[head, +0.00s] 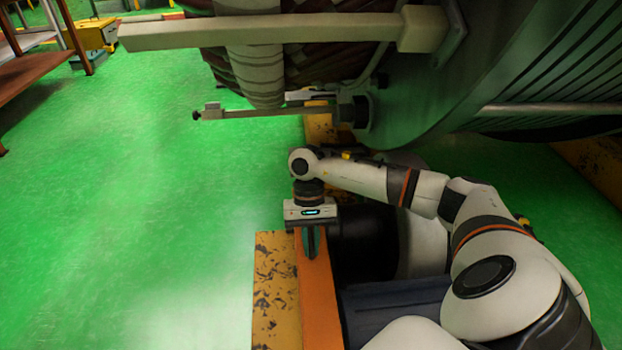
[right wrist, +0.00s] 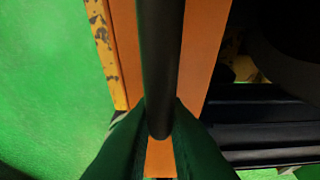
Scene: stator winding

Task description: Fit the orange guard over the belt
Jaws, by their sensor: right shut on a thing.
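The orange guard (head: 318,300) is a long flat orange piece at the bottom middle of the head view, beside the scuffed yellow rail. It also fills the middle of the right wrist view (right wrist: 196,60). A dark bar (right wrist: 161,70) stands out in front of the guard there, like a handle. My right gripper (head: 310,243) points down at the guard's far part. In the right wrist view its green fingers (right wrist: 160,122) are closed about the dark bar. I cannot make out the belt; the guard or my arm may hide it. My left gripper is not in view.
A scuffed yellow rail (head: 275,290) runs along the guard's left side. A black drum-like part (head: 365,245) is close to its right. The large stator (head: 440,100) and a pale beam (head: 270,32) hang over the far side. Green floor (head: 130,220) is clear at left.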

